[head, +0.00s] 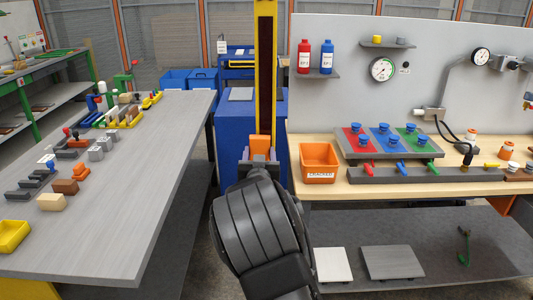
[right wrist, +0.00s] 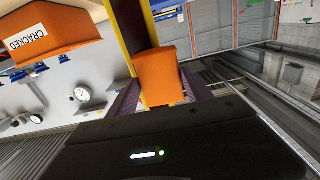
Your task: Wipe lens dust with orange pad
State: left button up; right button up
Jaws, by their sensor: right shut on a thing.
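The orange pad (head: 260,146) is held upright between the fingers of my right gripper (head: 260,160), in the gap between the two benches. In the right wrist view the pad (right wrist: 162,76) sits between the purple-grey fingers of the right gripper (right wrist: 163,98), which are shut on it. The pad is in the air and touches nothing else that I can see. I cannot pick out the lens or any dust for certain in either view. My left gripper is not in view.
An orange bin (head: 320,164) stands close right of my gripper; its label reads CRACKED in the right wrist view (right wrist: 48,35). A board with blue knobs (head: 388,140) lies on the wooden bench. A grey table (head: 150,165) with many small parts is left. A yellow post (head: 265,60) rises behind.

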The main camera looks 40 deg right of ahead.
jog(key=shift+a, duration=0.15)
jog(key=p+v, duration=0.2)
jog(key=v, duration=0.2)
jog(key=shift+r, duration=0.15)
jog(key=shift+v, duration=0.95)
jog(key=p+v, duration=0.2)
jog(key=v, duration=0.1)
jog(key=shift+w, duration=0.1)
dwell(0.5)
